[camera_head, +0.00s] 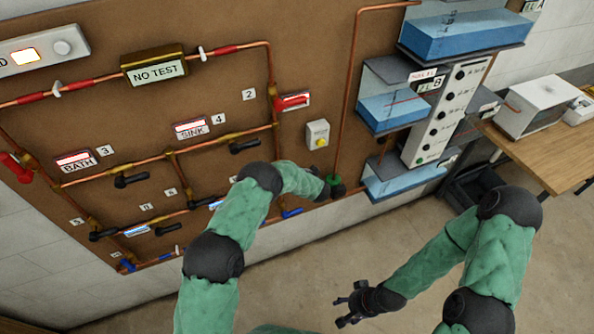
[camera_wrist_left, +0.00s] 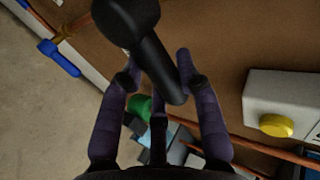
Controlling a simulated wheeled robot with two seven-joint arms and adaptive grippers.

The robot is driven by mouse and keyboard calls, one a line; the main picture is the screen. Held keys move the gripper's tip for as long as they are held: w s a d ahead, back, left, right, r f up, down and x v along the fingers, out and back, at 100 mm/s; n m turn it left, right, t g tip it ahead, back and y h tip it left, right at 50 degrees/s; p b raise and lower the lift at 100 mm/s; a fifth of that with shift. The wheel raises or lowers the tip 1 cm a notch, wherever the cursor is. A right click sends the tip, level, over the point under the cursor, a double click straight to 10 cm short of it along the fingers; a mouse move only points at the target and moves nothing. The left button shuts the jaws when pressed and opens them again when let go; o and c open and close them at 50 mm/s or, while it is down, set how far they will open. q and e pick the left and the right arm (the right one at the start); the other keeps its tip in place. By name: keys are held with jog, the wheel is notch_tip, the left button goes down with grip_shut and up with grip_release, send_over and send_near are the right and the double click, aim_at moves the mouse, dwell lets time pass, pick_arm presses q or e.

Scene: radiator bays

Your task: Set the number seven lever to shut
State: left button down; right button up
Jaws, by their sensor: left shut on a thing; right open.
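In the left wrist view a black lever (camera_wrist_left: 128,22) with a round hub and a straight handle runs down between the fingers. My left gripper (camera_wrist_left: 157,72) is closed around its handle. No number shows beside this lever, so I cannot tell whether it is number seven. In the head view my left arm reaches the brown board, and its gripper is mostly hidden beside a green part (camera_head: 334,179). That green part also shows behind the fingers in the left wrist view (camera_wrist_left: 139,105). My right gripper (camera_head: 350,303) is open and empty above the floor.
A grey box with a yellow button (camera_head: 318,134) is close to the left gripper. A blue lever (camera_head: 292,212) lies below. Copper pipes, black levers (camera_head: 132,181) and a red lever (camera_head: 293,101) cover the board. Blue tanks (camera_head: 395,108) stand right.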

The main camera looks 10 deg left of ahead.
pick_arm(q)
jog(key=shift+f, duration=0.15)
dwell(0.3)
jog(key=c, duration=0.8)
grip_release()
jog(key=shift+c, duration=0.2)
jog(key=v, duration=1.2)
jog(key=shift+d, duration=0.2)
jog(key=shift+w+f, duration=0.1)
